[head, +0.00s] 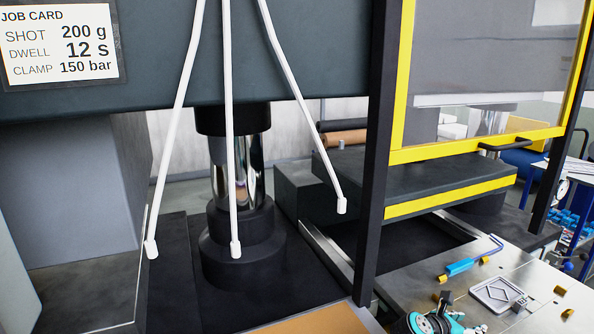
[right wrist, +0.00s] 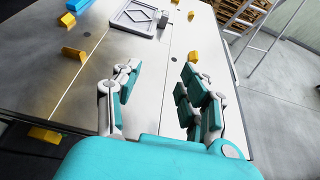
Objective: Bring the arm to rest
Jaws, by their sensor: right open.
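My right gripper (head: 440,318) shows at the bottom edge of the head view, over the front of the metal table (head: 415,285). In the right wrist view my right gripper (right wrist: 160,76) has its two teal and grey fingers spread apart. Nothing is between them; bare tabletop (right wrist: 150,105) shows in the gap. A grey tray with a diamond outline (right wrist: 138,20) lies beyond the fingertips; it also shows in the head view (head: 497,294), right of the gripper. My left gripper is not in view.
A blue tool (head: 468,266) and several yellow blocks (head: 560,290) lie on the table. White tubes (head: 231,150) hang before a chrome column (head: 235,165). A yellow-framed guard (head: 400,100) stands above a dark platen (head: 420,180). A ladder (right wrist: 265,30) stands beyond the table.

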